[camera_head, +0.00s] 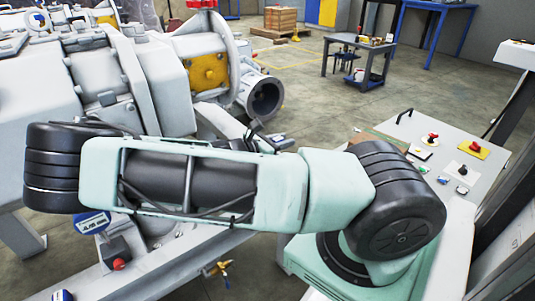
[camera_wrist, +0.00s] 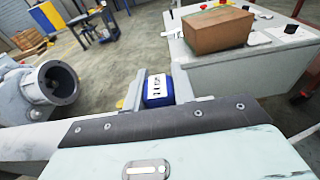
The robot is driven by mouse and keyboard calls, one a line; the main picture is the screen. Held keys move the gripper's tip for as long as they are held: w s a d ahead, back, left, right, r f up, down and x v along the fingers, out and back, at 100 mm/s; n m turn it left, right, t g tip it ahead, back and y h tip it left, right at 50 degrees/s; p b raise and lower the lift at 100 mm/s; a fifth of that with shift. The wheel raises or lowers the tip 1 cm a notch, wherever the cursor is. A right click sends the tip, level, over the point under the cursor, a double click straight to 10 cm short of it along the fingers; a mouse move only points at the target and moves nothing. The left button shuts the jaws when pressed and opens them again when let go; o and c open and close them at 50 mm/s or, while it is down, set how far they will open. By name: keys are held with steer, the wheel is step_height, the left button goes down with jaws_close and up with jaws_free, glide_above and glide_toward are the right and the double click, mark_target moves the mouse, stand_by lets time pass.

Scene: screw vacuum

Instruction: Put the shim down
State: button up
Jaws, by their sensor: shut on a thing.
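In the wrist view my gripper (camera_wrist: 160,88) has a finger on each side of a small blue piece with a white printed label (camera_wrist: 158,92). I take this piece to be the shim. The gripper is shut on it and holds it up, with floor and a bench beyond. The lower part of the piece is hidden by the gripper body. In the head view my arm crosses the middle of the picture, and I cannot make out the shim there.
A grey-white bench (camera_head: 465,190) with red and yellow knobs stands at the right. A brown box (camera_wrist: 217,30) rests on the bench top in the wrist view. A large grey machine (camera_head: 165,75) stands at the left. Open floor (camera_head: 310,95) lies between.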

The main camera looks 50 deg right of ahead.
step_height(320, 180, down, 10)
steer(key=b, duration=0.5)
steer(key=o, duration=1)
steer(key=shift+r, duration=0.1)
steer(key=p+v, duration=0.4)
steer(key=v, duration=0.8)
steer(key=shift+p, duration=0.3)
steer(key=shift+w, duration=0.1)
